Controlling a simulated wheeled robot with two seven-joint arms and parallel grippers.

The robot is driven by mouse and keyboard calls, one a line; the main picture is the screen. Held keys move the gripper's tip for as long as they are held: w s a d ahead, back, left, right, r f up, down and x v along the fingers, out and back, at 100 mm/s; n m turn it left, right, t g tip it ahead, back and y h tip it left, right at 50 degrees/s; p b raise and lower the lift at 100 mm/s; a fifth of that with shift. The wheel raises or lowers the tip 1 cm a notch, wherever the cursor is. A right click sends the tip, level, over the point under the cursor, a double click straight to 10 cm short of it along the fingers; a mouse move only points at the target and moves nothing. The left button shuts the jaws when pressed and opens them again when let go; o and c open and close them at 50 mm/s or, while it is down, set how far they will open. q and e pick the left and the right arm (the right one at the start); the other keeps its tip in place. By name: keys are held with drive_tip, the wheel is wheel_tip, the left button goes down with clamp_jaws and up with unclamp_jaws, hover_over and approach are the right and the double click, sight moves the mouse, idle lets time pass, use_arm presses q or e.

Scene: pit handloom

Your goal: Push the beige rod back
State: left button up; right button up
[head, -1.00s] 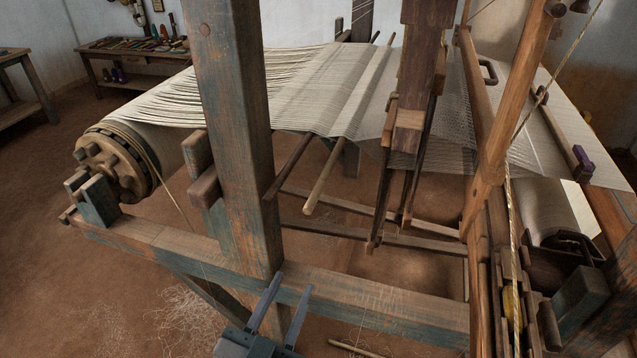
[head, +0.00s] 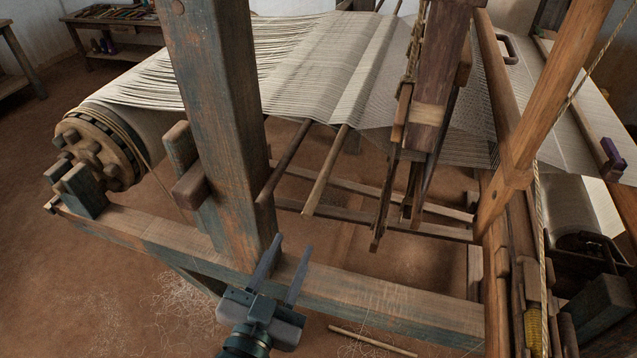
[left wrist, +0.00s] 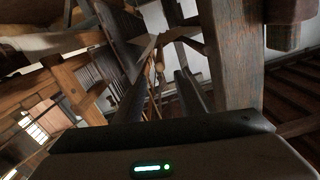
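The beige rod (head: 325,172) sticks out from under the warp sheet in the head view. Its near end hangs free and points toward me, right of the thick upright post. A darker brown rod (head: 284,162) runs beside it on the left. My left gripper (head: 292,245) is open and empty, its two grey fingers pointing up and away in front of the lower beam. Its tips appear a little below the beige rod's near end, apart from it. In the left wrist view both dark fingers (left wrist: 166,75) stand apart; I cannot surely pick out the rod there. My right gripper is not in view.
The thick post (head: 215,130) stands just left of the rods. The lower beam (head: 370,298) crosses behind my left fingers. Hanging wooden loom parts (head: 430,110) are right of the beige rod. A pale stick (head: 372,342) lies on the floor.

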sight(316, 189)
use_arm(q)
drive_tip(key=p+x, duration=0.5)
drive_tip(key=x, duration=1.1)
drive_tip(key=shift+w+d+f, duration=0.1)
drive_tip(key=shift+w+d, duration=0.1)
drive_tip(key=shift+w, duration=0.5)
clamp_jaws()
